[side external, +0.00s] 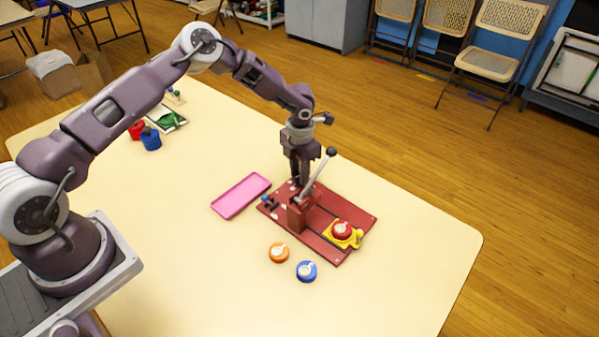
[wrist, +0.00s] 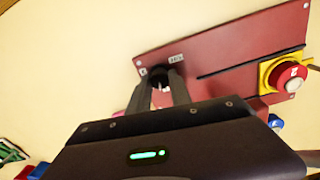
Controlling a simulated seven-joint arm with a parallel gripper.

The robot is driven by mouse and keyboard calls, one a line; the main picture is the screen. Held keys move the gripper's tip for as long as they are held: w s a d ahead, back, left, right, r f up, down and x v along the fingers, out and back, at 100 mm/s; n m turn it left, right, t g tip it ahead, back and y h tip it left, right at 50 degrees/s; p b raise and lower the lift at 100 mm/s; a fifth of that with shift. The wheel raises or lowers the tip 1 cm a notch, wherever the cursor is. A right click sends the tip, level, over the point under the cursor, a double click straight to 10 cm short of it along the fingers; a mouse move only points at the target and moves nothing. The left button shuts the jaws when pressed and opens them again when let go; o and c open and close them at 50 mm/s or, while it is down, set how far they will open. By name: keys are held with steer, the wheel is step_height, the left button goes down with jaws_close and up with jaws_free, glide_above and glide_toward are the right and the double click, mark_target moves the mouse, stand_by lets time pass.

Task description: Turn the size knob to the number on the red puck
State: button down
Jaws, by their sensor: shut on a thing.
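A dark red press (side external: 345,207) stands on the table with a grey, black-tipped lever raised. The red puck (side external: 342,229) sits in a yellow holder (side external: 357,238) at the plate's right end, also seen in the wrist view (wrist: 291,73). Its pale top marking is too small to read. My gripper (side external: 297,183) points down at the back left of the plate. In the wrist view its fingers (wrist: 161,84) are shut on the dark size knob (wrist: 158,74), mostly hidden between them. Small white labels (wrist: 176,59) lie beside the knob, unreadable. The knob's setting cannot be told.
An orange puck (side external: 279,252) and a blue puck (side external: 307,271) lie in front of the press. A pink tray (side external: 241,195) lies to its left. Red and blue containers (side external: 151,139) stand farther left. The table right of the press is clear.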

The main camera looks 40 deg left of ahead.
steer(key=m, duration=0.4)
steer(key=shift+m, duration=2.1)
steer(key=c, duration=1.2)
jaws_free()
steer(key=shift+o, duration=0.2)
step_height(320, 180, up, 7)
steer(key=shift+s+r, duration=0.1)
